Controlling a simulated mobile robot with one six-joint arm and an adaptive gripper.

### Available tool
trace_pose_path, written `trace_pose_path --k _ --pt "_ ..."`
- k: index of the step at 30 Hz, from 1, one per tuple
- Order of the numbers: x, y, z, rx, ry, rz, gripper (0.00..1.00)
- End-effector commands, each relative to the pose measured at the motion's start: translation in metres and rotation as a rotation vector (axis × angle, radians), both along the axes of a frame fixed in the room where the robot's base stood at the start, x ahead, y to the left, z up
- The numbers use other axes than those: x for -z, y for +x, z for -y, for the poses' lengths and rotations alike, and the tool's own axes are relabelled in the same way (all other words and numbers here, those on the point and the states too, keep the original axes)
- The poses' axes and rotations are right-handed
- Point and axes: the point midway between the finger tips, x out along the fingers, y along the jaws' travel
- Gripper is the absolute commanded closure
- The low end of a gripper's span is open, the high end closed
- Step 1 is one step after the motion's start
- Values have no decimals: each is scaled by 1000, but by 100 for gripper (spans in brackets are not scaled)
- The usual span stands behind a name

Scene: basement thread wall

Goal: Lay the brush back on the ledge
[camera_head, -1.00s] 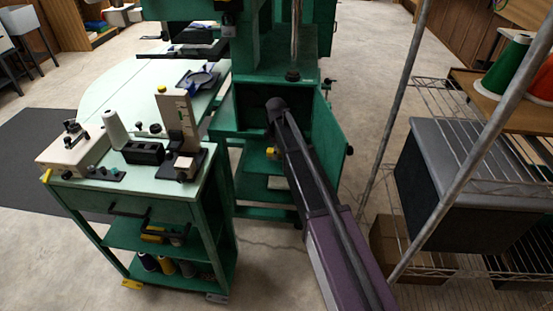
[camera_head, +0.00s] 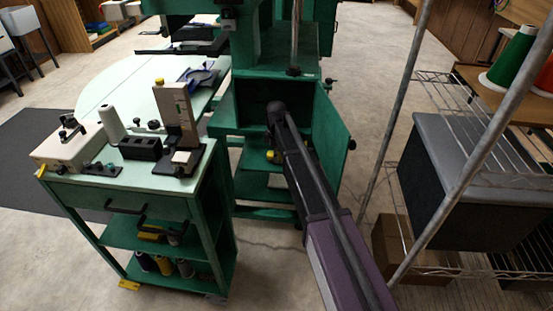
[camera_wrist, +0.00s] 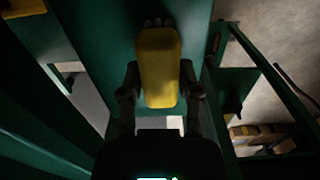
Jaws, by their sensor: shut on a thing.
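The brush (camera_wrist: 158,62) shows in the wrist view as a yellow block with dark bristle-like tips at its far end. My gripper (camera_wrist: 159,90) is shut on it, with a dark finger on each side. In the head view my arm reaches into the open green cabinet, and a small yellow patch (camera_head: 271,155), probably the brush, shows beside its far end. My gripper's fingers are hidden there. A dark green surface (camera_wrist: 105,40) lies behind the brush in the wrist view. I cannot tell whether it is the ledge or whether the brush touches it.
The cabinet's open door (camera_head: 331,140) stands close to the right of my arm. A green cart (camera_head: 125,195) with devices on top is at the left. A wire rack (camera_head: 425,85) with a dark bin (camera_head: 470,180) is at the right. Bare floor lies between.

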Motion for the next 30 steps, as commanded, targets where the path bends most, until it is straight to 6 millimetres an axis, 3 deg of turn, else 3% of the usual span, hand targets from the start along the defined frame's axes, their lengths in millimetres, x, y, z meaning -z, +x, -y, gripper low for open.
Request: trace_pose_path --k 16,17,19,20,30 --pt "6 0 1 1 0 0 94" --pt "5 0 1 1 0 0 47" --pt "5 0 1 1 0 0 26" --pt "5 0 1 1 0 0 21" --pt "5 0 1 2 0 0 21"
